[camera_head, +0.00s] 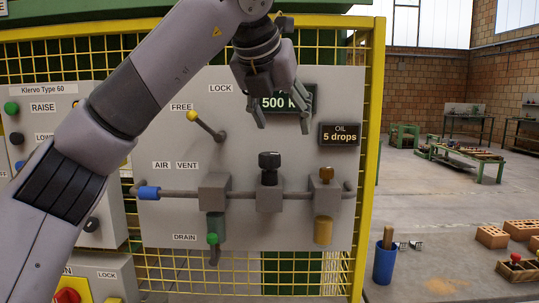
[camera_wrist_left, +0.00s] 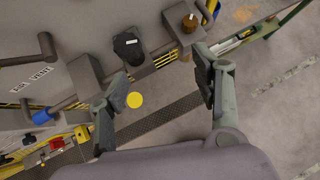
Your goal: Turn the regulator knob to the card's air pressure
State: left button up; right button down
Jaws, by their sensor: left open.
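The regulator knob, black (camera_head: 269,161), sits on a grey block in the pipe line on the grey panel (camera_head: 310,85). It also shows from above in the left wrist view (camera_wrist_left: 128,47). A dark green sign (camera_head: 270,104) reads "500 k"; its right end is hidden by my gripper. My left gripper (camera_head: 283,125) is open and empty, fingers pointing down, above and slightly right of the knob, apart from it in the picture. In the left wrist view, the knob is beyond the open fingers (camera_wrist_left: 155,95). My right gripper is not in view.
A yellow-tipped lever (camera_head: 192,116) stands left of the gripper. A brown knob (camera_head: 326,174) sits right of the regulator, under an oil sign (camera_head: 340,134). A blue valve (camera_head: 149,193) and green drain valve (camera_head: 213,239) are lower left. Yellow mesh frames the panel.

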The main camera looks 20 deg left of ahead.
pick_arm(q)
jog(key=s+a+r+n+y, duration=0.1)
jog(key=s+a+r+y, duration=0.1)
jog(key=a+r, duration=0.15)
jog(key=p, duration=0.3)
send_near(269, 153)
jog(key=x, duration=1)
jog(key=shift+s+d+f, duration=0.1)
jog(key=shift+d, duration=0.05)
jog(key=shift+c, duration=0.4)
jog(key=c, duration=1.1)
